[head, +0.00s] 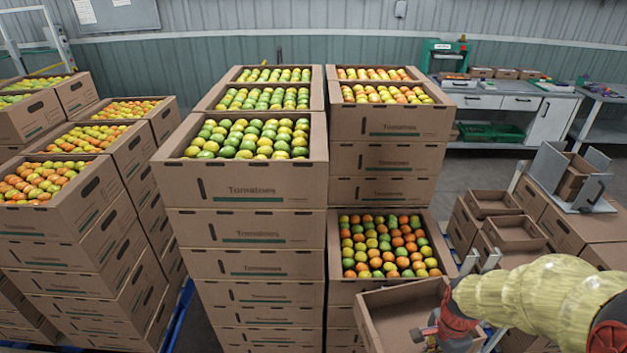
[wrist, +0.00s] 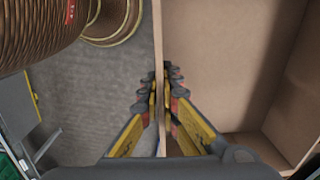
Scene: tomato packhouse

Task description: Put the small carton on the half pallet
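An open, empty brown carton (head: 392,312) is at the bottom centre-right in the head view. In the wrist view its bare inside (wrist: 215,65) fills the right side. My gripper (head: 430,335) is at the carton's near right side; in the wrist view its fingers (wrist: 160,95) stand on either side of one thin upright wall, closed on it. The grey floor lies beyond the wall's left side, well below. The carton's underside is hidden. I cannot tell which support is the half pallet.
Stacked tomato cartons (head: 240,196) rise close left of the held carton, with a lower filled carton (head: 345,287) just behind it. Smaller empty cartons (head: 515,246) and a grey metal stand (head: 548,166) are at the right. A workbench (head: 510,101) stands at the back.

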